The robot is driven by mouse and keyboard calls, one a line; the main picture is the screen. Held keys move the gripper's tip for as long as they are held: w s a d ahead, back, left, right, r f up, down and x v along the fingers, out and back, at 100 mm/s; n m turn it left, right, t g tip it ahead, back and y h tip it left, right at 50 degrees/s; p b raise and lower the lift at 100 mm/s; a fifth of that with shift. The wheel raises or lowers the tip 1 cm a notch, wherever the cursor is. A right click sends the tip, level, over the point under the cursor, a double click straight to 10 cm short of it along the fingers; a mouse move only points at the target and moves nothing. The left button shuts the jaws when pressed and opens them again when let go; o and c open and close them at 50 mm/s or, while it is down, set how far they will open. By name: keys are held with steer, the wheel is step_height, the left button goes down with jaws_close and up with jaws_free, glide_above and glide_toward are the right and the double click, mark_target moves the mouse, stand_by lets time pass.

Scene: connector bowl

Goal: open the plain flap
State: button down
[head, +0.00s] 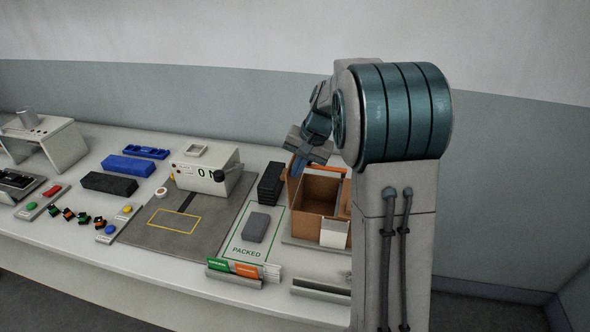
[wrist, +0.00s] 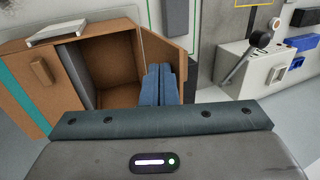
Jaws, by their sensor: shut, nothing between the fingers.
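A brown box (head: 318,192) stands at the right of the table, with my gripper (head: 298,166) at its left upper edge. In the wrist view the box has an open compartment (wrist: 118,70). A plain brown flap (wrist: 160,50) stands swung outward on the compartment's right side. My gripper's blue fingers (wrist: 160,84) are together and empty, at the lower part of this flap. I cannot tell whether they touch it. A second brown panel (wrist: 25,75) with a small block handle (wrist: 41,71) covers the left part of the box.
A grey block (head: 256,227) lies on the "PACKED" mat (head: 236,251), left of the box. Black blocks (head: 271,183) are stacked close to the box. A white machine with a lever (head: 207,177) stands further left.

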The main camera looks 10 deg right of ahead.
steer(key=shift+d, duration=0.25)
steer(key=shift+a, duration=0.1)
steer(key=s+d+r+b, duration=0.2)
steer(key=s+d+r, duration=0.2)
steer(key=d+r, duration=0.45)
steer(key=s+a+f+n+h, duration=0.1)
steer(key=s+a, duration=0.4)
steer(key=s, duration=0.7)
steer(key=s+a+f+n+t+h, duration=0.1)
steer(key=s+a+f+n, duration=0.3)
steer(key=s, duration=0.9)
step_height(320, 180, down, 2)
steer(key=shift+a+f+t+h, duration=0.1)
steer(key=shift+a+t+h, duration=0.2)
steer(key=shift+a+h, duration=0.45)
